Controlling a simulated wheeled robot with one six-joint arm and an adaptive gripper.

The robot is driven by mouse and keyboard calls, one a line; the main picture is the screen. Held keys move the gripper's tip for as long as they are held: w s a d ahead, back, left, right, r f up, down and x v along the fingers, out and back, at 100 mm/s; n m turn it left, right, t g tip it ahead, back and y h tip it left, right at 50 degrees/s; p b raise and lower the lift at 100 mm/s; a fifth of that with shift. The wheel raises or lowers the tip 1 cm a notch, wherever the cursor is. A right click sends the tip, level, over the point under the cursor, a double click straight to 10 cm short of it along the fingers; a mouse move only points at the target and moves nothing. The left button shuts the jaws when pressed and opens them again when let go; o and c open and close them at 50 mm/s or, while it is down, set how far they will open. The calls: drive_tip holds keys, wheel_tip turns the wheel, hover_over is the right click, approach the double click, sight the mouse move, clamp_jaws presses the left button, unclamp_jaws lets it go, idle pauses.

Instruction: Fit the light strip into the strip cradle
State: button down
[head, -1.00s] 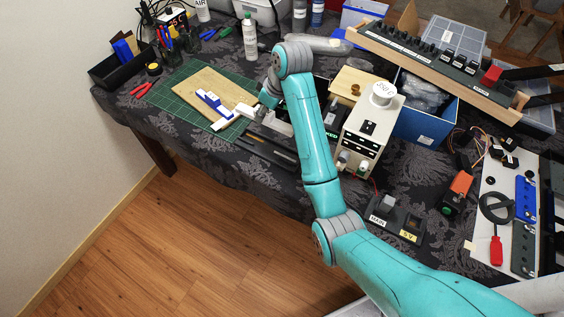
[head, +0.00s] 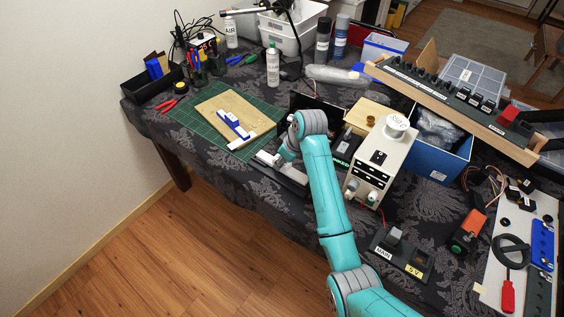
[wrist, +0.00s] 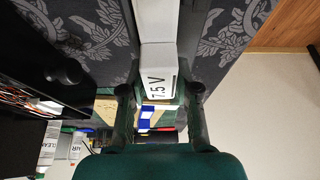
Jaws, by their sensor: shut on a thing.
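My gripper (head: 279,155) is low over the front edge of the table, to the right of the green mat. In the wrist view its two fingers (wrist: 160,92) are shut on a white block-ended piece with a voltage label, which I take as the light strip (wrist: 158,62). The strip's white end also shows in the head view (head: 266,158). A long pale bar (wrist: 156,18) runs on from it in the wrist view; I cannot tell whether they touch. A grey trough-like piece (head: 292,173), possibly the strip cradle, lies beside the gripper, partly hidden by my arm.
A blue and white part (head: 232,124) lies on a wooden board (head: 213,108) on the green mat (head: 198,124). A white power unit (head: 379,162) stands right of my arm. The table's front edge is close.

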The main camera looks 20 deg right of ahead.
drive_tip(key=shift+f, duration=0.25)
drive_tip(key=shift+f, duration=0.1)
drive_tip(key=c, duration=0.8)
unclamp_jaws()
drive_tip(key=shift+c, duration=0.2)
drive_tip(key=v, duration=1.2)
